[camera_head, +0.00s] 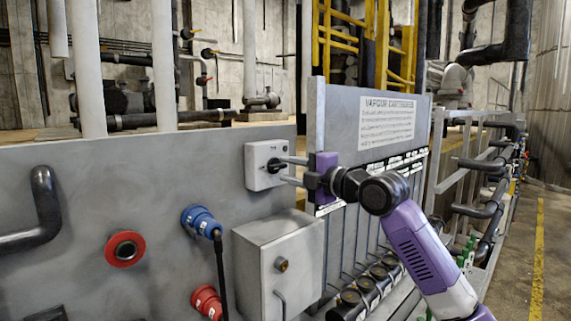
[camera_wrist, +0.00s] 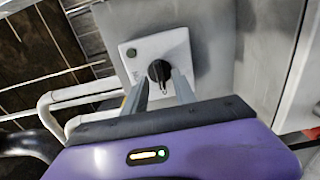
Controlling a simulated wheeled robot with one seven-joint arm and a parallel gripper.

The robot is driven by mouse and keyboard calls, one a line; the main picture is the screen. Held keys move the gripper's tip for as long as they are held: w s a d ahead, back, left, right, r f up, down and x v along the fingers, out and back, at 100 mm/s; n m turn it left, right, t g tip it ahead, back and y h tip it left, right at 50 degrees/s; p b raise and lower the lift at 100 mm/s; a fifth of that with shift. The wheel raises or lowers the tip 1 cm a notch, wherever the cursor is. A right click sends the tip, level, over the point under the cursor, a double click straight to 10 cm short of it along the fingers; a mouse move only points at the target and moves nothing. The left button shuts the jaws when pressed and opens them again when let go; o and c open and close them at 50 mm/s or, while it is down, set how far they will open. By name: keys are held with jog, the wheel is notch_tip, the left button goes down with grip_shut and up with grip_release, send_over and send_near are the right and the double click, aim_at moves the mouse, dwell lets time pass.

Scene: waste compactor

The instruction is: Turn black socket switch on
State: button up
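The black socket switch (camera_head: 274,165) is a round black knob on a pale square switch box (camera_head: 257,176) fixed to the grey panel. In the wrist view the knob (camera_wrist: 159,71) sits on the white box face (camera_wrist: 128,64), ahead of the fingers. My gripper (camera_head: 290,171) comes from the right, its two grey fingers pointing at the box with a gap between them. In the wrist view the open fingers (camera_wrist: 159,92) stand on either side just below the knob. I cannot tell whether the fingertips touch it.
Below the switch are a blue socket plug (camera_head: 201,222) with a black cable, a red socket (camera_head: 207,302) and a grey metal box (camera_head: 277,262). A red-rimmed round port (camera_head: 125,248) is at the left. A signed upright panel (camera_head: 386,122) stands right of the switch, close to my gripper.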

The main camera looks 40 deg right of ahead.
jog(key=shift+w, duration=0.8)
grip_shut()
